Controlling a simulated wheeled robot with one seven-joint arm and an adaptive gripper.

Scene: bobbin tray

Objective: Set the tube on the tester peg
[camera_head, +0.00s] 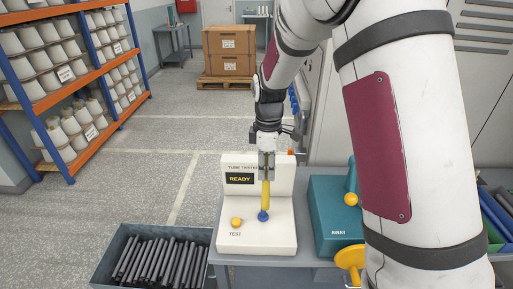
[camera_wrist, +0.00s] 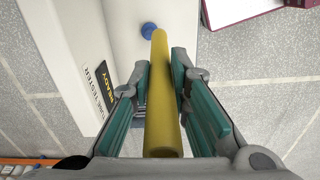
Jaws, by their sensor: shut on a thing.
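A yellow tube (camera_head: 266,193) stands upright in my gripper (camera_head: 266,165) above the white tube tester (camera_head: 283,234). My gripper is shut on the tube's upper part. The tube's lower end meets the blue tester peg (camera_head: 263,216) in the head view; I cannot tell how far it sits over the peg. In the wrist view the tube (camera_wrist: 161,100) lies between the teal finger pads of my gripper (camera_wrist: 160,100), with the blue peg (camera_wrist: 149,29) at its far end. The tester display (camera_head: 240,179) reads READY, and a yellow button (camera_head: 236,222) marked TEST is left of the peg.
A dark bin (camera_head: 108,252) of black tubes stands at the lower left. A teal machine (camera_head: 330,222) with a yellow knob is right of the tester. An orange and blue rack (camera_head: 75,95) holds cones; the floor between is clear.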

